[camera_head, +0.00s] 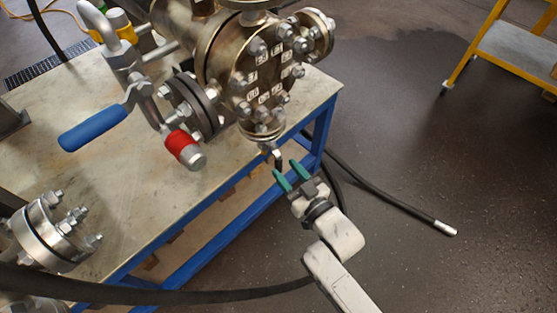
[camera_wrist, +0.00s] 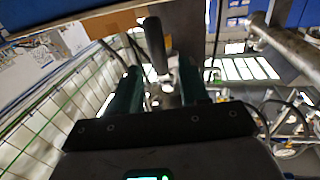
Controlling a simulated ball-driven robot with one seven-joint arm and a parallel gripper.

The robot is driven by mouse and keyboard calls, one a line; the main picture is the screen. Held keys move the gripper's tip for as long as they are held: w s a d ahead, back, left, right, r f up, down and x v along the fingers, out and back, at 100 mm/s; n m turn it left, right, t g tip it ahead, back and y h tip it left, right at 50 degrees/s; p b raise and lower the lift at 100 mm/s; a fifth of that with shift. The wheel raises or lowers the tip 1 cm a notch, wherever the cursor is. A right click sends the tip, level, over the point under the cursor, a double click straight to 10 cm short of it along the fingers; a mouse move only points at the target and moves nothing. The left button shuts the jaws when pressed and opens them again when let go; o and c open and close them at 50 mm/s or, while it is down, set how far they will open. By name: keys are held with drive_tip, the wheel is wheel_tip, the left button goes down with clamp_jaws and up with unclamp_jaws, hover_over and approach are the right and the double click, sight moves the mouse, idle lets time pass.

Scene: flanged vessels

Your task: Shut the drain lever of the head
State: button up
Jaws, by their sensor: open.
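The head is a brass-coloured vessel (camera_head: 222,50) with a bolted, numbered round cover, at the top middle of the head view. Its drain lever (camera_head: 278,159) is a small dark handle hanging under the vessel's lower flange, near the table edge. My gripper (camera_head: 286,168) is open, its two green fingers pointing up at the lever from below. In the wrist view the dark lever (camera_wrist: 155,42) shows between the two green fingers of my gripper (camera_wrist: 158,72), with gaps on both sides. I cannot tell whether a finger touches it.
A blue-handled lever (camera_head: 95,128) and a red-banded fitting (camera_head: 184,150) stick out left of the vessel. The table (camera_head: 150,205) has a blue frame. A black hose (camera_head: 390,190) lies on the floor. A yellow cart (camera_head: 515,50) stands far right; floor between is open.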

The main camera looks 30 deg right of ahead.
sight(281, 164)
drive_tip(key=shift+w+a, duration=0.15)
drive_tip(key=shift+w, duration=1)
drive_tip(key=shift+w+a, duration=0.1)
drive_tip(key=shift+w, duration=1)
clamp_jaws()
